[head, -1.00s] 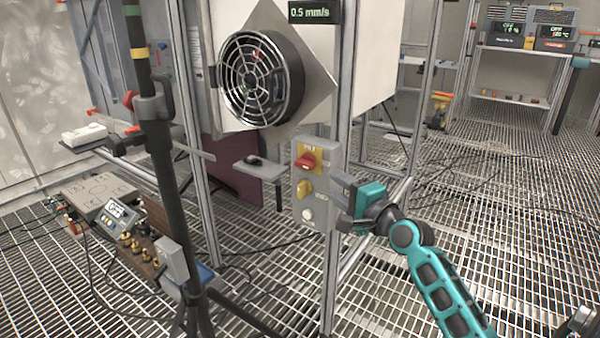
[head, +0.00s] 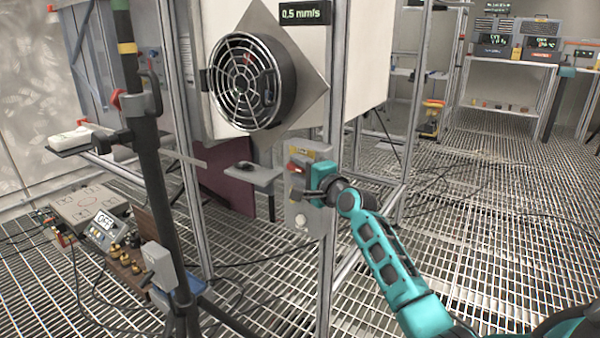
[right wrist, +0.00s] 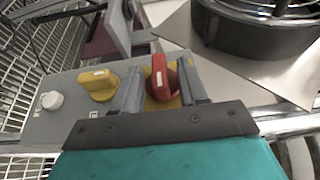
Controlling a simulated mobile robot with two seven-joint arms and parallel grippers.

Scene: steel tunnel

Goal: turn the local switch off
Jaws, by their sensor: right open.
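A grey switch panel (head: 298,217) is fixed on the frame post below the fan. It carries a red rotary knob (right wrist: 160,78) on a yellow plate, a yellow rotary knob (right wrist: 99,85) and a white round button (right wrist: 51,100). My right gripper (head: 314,183) is in front of the panel and hides much of it in the head view. In the right wrist view the right gripper (right wrist: 165,90) is open, with one finger on each side of the red knob. I cannot tell whether the fingers touch it. My left gripper is not in view.
A round caged fan (head: 250,82) sits above the panel, and a small shelf (head: 253,175) juts out left of it. A dark stand pole (head: 150,180) with an instrument board (head: 125,262) stands at the left. The grated floor at right is open.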

